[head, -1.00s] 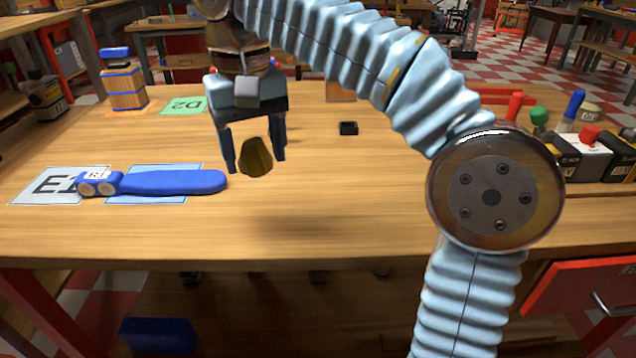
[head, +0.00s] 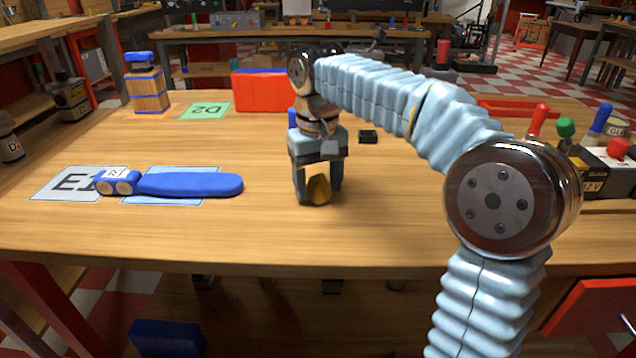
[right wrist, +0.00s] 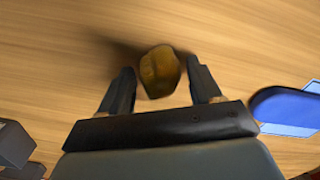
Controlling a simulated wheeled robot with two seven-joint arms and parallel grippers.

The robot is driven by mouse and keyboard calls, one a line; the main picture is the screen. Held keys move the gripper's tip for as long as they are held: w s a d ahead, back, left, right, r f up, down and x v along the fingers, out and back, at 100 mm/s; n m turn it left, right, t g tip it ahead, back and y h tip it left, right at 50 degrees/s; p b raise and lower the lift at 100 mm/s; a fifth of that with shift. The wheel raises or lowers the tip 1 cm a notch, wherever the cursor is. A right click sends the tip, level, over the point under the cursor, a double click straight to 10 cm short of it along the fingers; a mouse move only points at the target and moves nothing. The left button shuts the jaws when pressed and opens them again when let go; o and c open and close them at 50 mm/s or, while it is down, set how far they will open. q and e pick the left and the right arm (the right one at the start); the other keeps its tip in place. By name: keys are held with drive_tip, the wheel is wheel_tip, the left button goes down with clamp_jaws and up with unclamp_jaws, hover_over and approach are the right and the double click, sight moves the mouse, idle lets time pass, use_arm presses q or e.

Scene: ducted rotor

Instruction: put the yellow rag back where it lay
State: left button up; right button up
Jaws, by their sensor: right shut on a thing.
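The yellow rag (head: 319,189) is a small, dark yellow lump between the fingertips of my right gripper (head: 319,190), which points down over the middle of the table. In the right wrist view the rag (right wrist: 160,72) shows between the two fingers of the right gripper (right wrist: 161,82), with a dark shadow beside it on the wood. The rag is close above the tabletop or touching it; I cannot tell which. My left gripper is not in view.
A blue padded tool (head: 185,184) lies left on a blue mat beside the E1 card (head: 60,183). A green D2 card (head: 205,111), a wooden cask (head: 149,92), a red box (head: 262,92) and a small black box (head: 368,136) stand farther back. The front middle of the table (head: 330,235) is clear.

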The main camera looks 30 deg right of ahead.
sight(318, 176)
drive_tip(key=shift+f, duration=0.1)
drive_tip(key=o, duration=1)
wheel_tip(318, 176, up, 12)
drive_tip(key=p, duration=0.3)
